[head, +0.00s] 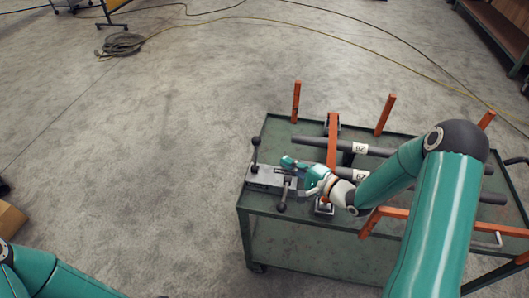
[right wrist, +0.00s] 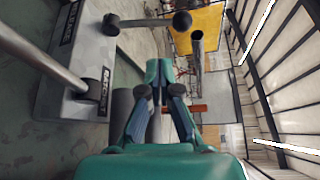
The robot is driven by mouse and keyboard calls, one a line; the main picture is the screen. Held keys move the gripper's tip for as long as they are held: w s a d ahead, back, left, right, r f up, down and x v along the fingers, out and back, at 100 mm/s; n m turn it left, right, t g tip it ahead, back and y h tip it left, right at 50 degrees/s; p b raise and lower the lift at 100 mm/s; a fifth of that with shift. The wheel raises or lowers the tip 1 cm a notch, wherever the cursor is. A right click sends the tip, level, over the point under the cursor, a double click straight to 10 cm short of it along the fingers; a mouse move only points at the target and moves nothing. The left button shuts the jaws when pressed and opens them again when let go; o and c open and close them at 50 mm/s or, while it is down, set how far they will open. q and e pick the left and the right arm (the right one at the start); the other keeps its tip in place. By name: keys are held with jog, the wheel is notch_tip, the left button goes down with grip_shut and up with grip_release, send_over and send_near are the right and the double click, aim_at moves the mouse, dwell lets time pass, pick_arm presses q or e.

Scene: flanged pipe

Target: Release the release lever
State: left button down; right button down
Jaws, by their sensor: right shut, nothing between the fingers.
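A grey fixture block (head: 262,178) with two black-knobbed levers stands at the left end of the green cart. The far lever (head: 255,153) stands up at the block's far left corner, and the near lever (head: 284,195) is at its near right side. In the right wrist view one lever (right wrist: 148,21) lies across the top, and a larger rod (right wrist: 40,54) crosses the left. My left gripper is out of view.
The green cart (head: 290,233) carries dark pipes (head: 328,145) with white labels, and orange posts (head: 384,115) stand around them. An orange bar (head: 332,140) stands close to my right wrist. A hose coil (head: 121,44) lies on the floor, which is clear left of the cart.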

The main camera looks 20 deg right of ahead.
aim_at(256, 153)
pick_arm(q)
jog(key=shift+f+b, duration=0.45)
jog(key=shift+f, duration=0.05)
pick_arm(e)
jog(key=x, duration=1)
